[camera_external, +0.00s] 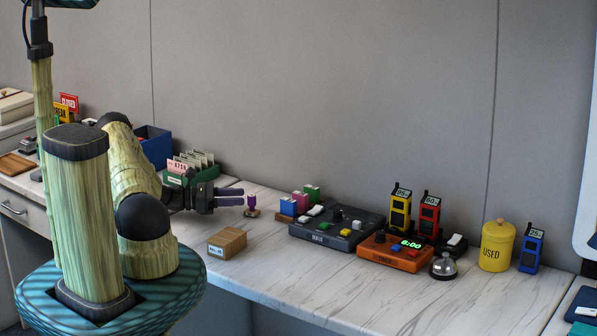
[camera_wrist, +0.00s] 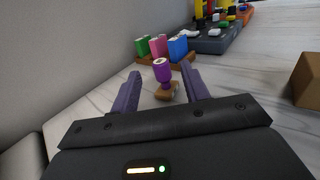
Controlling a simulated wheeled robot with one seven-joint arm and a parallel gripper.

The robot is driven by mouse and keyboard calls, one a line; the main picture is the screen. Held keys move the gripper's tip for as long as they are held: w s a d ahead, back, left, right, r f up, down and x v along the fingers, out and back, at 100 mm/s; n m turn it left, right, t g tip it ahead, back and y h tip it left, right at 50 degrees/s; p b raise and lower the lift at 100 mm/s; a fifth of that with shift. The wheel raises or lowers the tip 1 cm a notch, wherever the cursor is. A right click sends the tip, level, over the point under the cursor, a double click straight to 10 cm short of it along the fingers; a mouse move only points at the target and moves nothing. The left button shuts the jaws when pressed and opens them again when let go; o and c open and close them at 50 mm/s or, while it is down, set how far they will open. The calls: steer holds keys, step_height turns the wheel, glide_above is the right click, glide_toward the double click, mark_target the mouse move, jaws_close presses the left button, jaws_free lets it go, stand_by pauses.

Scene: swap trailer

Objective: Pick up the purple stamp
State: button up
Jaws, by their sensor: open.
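The purple stamp (camera_external: 252,203) stands upright on the white marbled counter, just right of my gripper's fingertips in the external view. It has a purple handle and a brown base. In the wrist view the purple stamp (camera_wrist: 162,72) shows ahead, between the two purple fingers. My gripper (camera_external: 243,197) is open and reaches toward the stamp from the left, low over the counter. In the wrist view my gripper (camera_wrist: 164,76) has a finger on each side of the stamp's line, with gaps. I cannot tell whether the fingers are level with its handle.
Behind the stamp is a wooden holder (camera_wrist: 178,58) with green, pink and blue blocks. A dark control box (camera_external: 335,228) stands to the right, and a cardboard box (camera_external: 227,242) in front. A card rack (camera_external: 195,165) and the grey wall lie behind my gripper.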

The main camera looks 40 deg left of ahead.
mark_target(252, 207)
steer(key=shift+w+d+f, duration=0.1)
steer(key=shift+d+f, duration=0.1)
steer(key=shift+f, duration=0.4)
steer(key=shift+p+x, duration=0.3)
steer(key=shift+x, duration=2)
jaws_close()
steer(key=shift+r, duration=0.15)
step_height(252, 207, up, 10)
steer(key=shift+f, duration=0.1)
